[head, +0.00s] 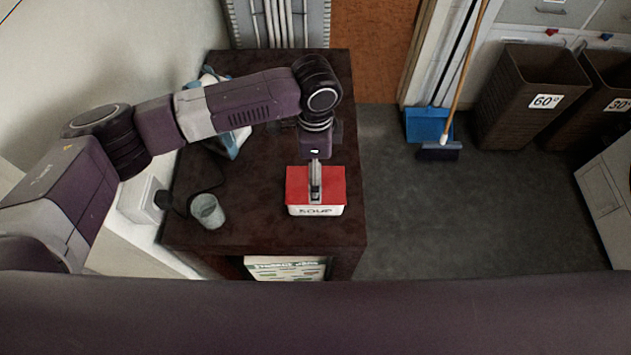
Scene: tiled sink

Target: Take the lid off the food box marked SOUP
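The food box marked SOUP (316,211) is a small white box on the dark brown cabinet top, near its front right. Its red lid (298,187) sits on the box. My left gripper (316,197) points straight down over the middle of the lid, with its fingers at or just above it. The fingers look narrow and close together, but I cannot tell whether they hold a handle on the lid. My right gripper is not in view.
A grey cup (207,211) stands left of the box. A blue and white iron (229,143) is partly hidden behind my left arm. The cabinet's right edge is close to the box. A blue dustpan (424,124), a broom and brown baskets (520,100) stand on the floor at right.

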